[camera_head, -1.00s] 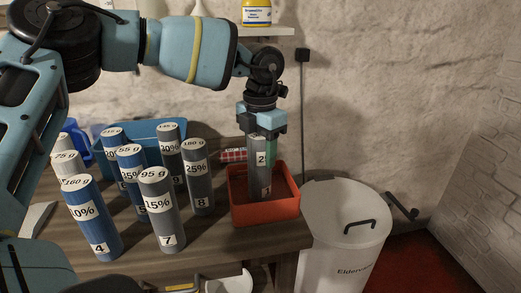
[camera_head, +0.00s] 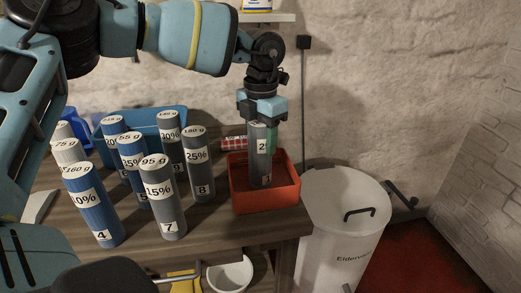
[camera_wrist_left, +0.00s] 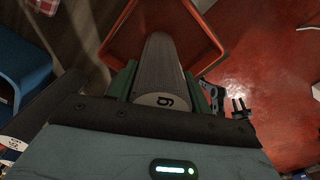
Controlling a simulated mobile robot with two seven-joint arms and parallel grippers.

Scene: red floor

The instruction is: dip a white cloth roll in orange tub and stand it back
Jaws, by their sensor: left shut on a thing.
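My left gripper (camera_head: 262,122) is shut on an upright dark grey roll (camera_head: 260,158) with a white label reading 2. The roll's lower end is inside the orange-red tub (camera_head: 266,201) at the table's right end. The head view does not clearly show whether it touches the tub's floor. In the left wrist view the roll (camera_wrist_left: 165,65) lies between the green fingers, with the tub (camera_wrist_left: 122,38) around its far end. I see no plain white roll; the held one is grey. My right gripper is not in view.
Several grey and blue labelled rolls stand left of the tub, including grey 8 (camera_head: 198,170), grey 7 (camera_head: 165,205) and blue 4 (camera_head: 95,210). A blue crate (camera_head: 172,122) is behind them. A white lidded bin (camera_head: 345,225) stands right of the table.

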